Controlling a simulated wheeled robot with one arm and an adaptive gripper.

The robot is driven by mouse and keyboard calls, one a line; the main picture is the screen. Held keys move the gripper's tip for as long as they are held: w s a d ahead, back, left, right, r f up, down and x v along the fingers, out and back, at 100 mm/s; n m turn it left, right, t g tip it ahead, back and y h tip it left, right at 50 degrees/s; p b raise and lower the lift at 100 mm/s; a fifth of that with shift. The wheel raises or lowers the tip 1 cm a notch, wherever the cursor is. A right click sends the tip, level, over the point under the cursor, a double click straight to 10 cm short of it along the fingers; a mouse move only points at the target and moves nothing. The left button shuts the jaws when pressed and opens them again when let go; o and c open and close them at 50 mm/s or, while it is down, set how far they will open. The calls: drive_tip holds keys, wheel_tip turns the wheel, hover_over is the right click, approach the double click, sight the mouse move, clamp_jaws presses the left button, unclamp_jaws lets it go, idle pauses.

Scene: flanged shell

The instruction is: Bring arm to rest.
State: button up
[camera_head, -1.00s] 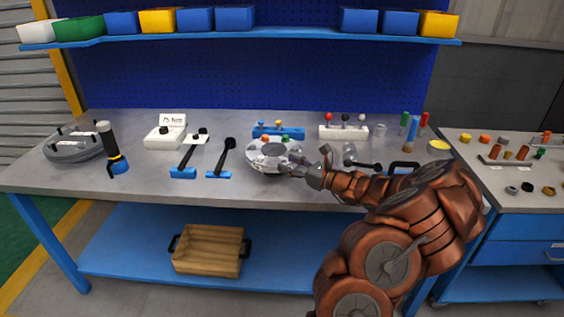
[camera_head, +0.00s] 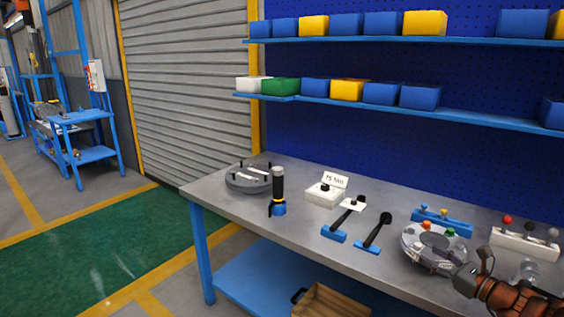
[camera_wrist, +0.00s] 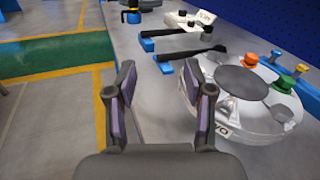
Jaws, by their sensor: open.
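My gripper (camera_head: 462,277) is at the lower right of the head view, at the near right side of the flanged shell (camera_head: 425,254). The shell is a round grey metal piece lying on the bench, with an orange and a green knob on top. In the wrist view my gripper (camera_wrist: 160,88) has its two dark fingers spread apart with nothing between them. The shell (camera_wrist: 238,118) shows there just right of the right finger. I cannot tell whether that finger touches it.
The workbench (camera_head: 290,228) holds a grey round fixture (camera_head: 248,182), a black-and-blue tool (camera_head: 278,195), a white "75 Nm" box (camera_head: 325,194) and two black-handled tools. Shelves with bins hang behind. The green floor (camera_head: 90,245) left of the bench is clear.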

drive_tip(key=s+a+r+n+g+y, duration=0.1)
drive_tip(key=a+r+n+g+y, duration=0.3)
drive_tip(key=a, duration=0.6)
drive_tip(key=s+a+r+n+g+y, duration=0.1)
drive_tip(key=s+a+r+n+g, duration=0.15)
drive_tip(key=a+n, duration=0.55)
drive_tip(key=s+a+n+g+h+p, duration=0.15)
drive_tip(key=s+a+n+g, duration=0.5)
drive_tip(key=a, duration=0.85)
drive_tip(key=s+a+f+n+g+h+p, duration=0.1)
drive_tip(key=s+n+g+h, duration=0.15)
drive_tip(key=s, duration=0.55)
drive_tip(key=s+a+f+n+g+h, duration=0.1)
drive_tip(key=s+a+n+g+h, duration=0.15)
drive_tip(key=s, duration=0.55)
drive_tip(key=s+d+n+h+p, duration=0.1)
drive_tip(key=s+d+n+h, duration=0.5)
drive_tip(key=s+d, duration=0.4)
drive_tip(key=shift+s+f+p, duration=0.3)
drive_tip(key=shift+s+f, duration=0.05)
drive_tip(key=shift+s, duration=0.4)
drive_tip(key=shift+h, duration=0.25)
